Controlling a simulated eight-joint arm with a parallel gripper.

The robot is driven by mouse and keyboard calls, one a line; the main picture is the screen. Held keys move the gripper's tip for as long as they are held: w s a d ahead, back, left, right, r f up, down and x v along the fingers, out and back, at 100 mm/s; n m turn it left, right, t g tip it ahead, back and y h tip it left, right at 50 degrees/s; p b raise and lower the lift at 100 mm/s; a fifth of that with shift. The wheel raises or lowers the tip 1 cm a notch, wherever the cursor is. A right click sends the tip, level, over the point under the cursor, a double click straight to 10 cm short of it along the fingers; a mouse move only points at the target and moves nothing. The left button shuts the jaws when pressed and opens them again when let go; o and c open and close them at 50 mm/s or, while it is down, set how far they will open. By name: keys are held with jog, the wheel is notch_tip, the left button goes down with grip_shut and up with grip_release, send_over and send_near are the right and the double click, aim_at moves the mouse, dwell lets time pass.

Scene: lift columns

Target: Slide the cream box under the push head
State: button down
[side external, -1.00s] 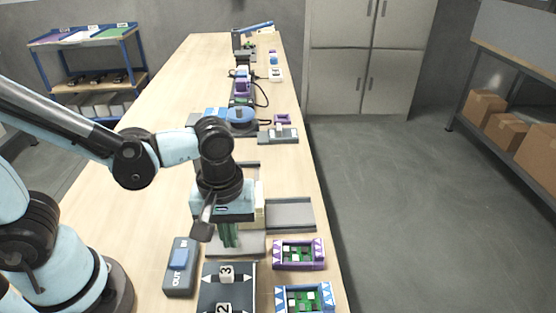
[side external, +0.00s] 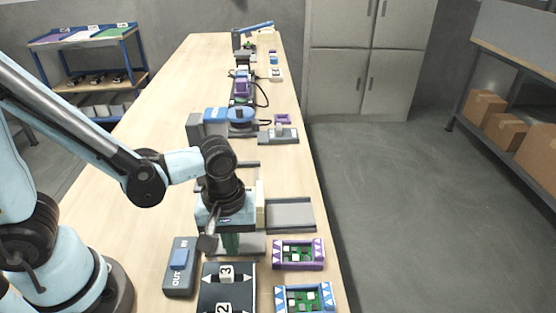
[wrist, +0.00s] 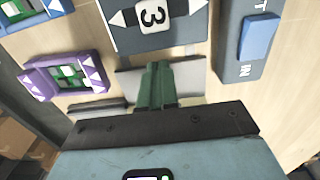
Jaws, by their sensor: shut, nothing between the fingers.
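The cream box (side external: 260,204) shows as a narrow pale upright strip just right of my gripper's body in the side view. Most of it is hidden behind my wrist. My gripper (side external: 231,246) points down with its green fingers closed together and empty, low over a grey plate in front of the box. In the wrist view the shut fingers (wrist: 157,72) stand over the same grey plate (wrist: 190,76); the cream box does not show there. I cannot make out the push head; my wrist covers the middle of this station.
A grey channel (side external: 290,214) extends right of the box. In front stand a grey IN/OUT switch box (side external: 180,267), a dark numbered panel (side external: 225,290), and purple (side external: 299,254) and blue (side external: 305,298) trays. Bare tabletop lies left.

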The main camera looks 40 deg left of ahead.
jog(key=shift+w+a, duration=4.4)
jog(key=shift+a, duration=0.05)
jog(key=shift+s+d+r, duration=0.1)
jog(key=shift+s+d, duration=0.05)
jog(key=shift+d, duration=0.05)
jog(key=shift+r, duration=2.95)
jog(key=shift+s+a+r+m+t, duration=0.1)
jog(key=shift+s+r+m+t, duration=0.2)
jog(key=shift+r+m, duration=0.15)
jog(key=r+m+t, duration=0.1)
jog(key=s+a+r+m+t, duration=0.1)
jog(key=m, duration=0.1)
jog(key=s+r+m+t, duration=0.1)
jog(key=r+m+t, duration=0.1)
jog(key=shift+s+a, duration=0.2)
jog(key=shift+s, duration=0.05)
jog(key=m+t, duration=0.1)
jog(key=s+r+m+t, duration=0.1)
jog(key=m, duration=0.1)
jog(key=shift+a+r+t, duration=0.15)
jog(key=shift+a+t, duration=0.15)
